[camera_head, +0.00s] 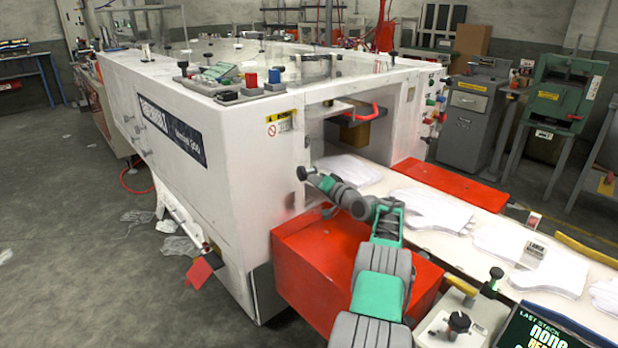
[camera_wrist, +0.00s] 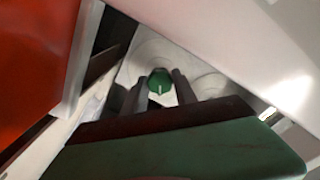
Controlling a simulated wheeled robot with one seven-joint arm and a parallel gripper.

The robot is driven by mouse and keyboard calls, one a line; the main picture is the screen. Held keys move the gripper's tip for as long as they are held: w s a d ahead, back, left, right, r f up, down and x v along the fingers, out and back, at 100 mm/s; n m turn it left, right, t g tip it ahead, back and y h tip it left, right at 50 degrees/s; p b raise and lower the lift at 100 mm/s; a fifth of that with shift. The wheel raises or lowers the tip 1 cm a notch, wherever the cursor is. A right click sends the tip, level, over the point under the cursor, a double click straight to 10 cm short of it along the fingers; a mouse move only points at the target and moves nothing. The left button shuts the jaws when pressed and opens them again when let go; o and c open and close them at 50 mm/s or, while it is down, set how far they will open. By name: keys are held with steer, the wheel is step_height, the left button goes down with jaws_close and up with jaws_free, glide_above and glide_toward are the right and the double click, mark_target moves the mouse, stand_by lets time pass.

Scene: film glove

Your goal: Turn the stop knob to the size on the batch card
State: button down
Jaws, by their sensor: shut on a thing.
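My gripper (camera_wrist: 161,88) is shut on a round green knob (camera_wrist: 160,80) with a white pointer line, one dark finger on each side. The line points roughly downward in the wrist view. The knob sits on a pale round plate; I can read no size marks around it. In the head view my arm reaches up and left to the gripper (camera_head: 318,181) at the white machine's front opening. The green knob cannot be made out there.
The white machine (camera_head: 215,205) fills the middle. A red box (camera_head: 320,255) lies beneath my arm. White glove stacks (camera_head: 430,208) lie along the belt. A control box with a black knob (camera_head: 459,321) and a LAST STACK display (camera_head: 545,330) are at lower right. Open floor lies left.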

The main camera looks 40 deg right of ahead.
steer(key=shift+m, duration=0.3)
steer(key=m+p, duration=0.2)
steer(key=m, duration=0.9)
steer(key=shift+f+m, duration=0.1)
steer(key=shift+m, duration=0.2)
stand_by(0.4)
steer(key=c, duration=1)
jaws_free()
steer(key=s, duration=0.8)
steer(key=shift+d, duration=0.1)
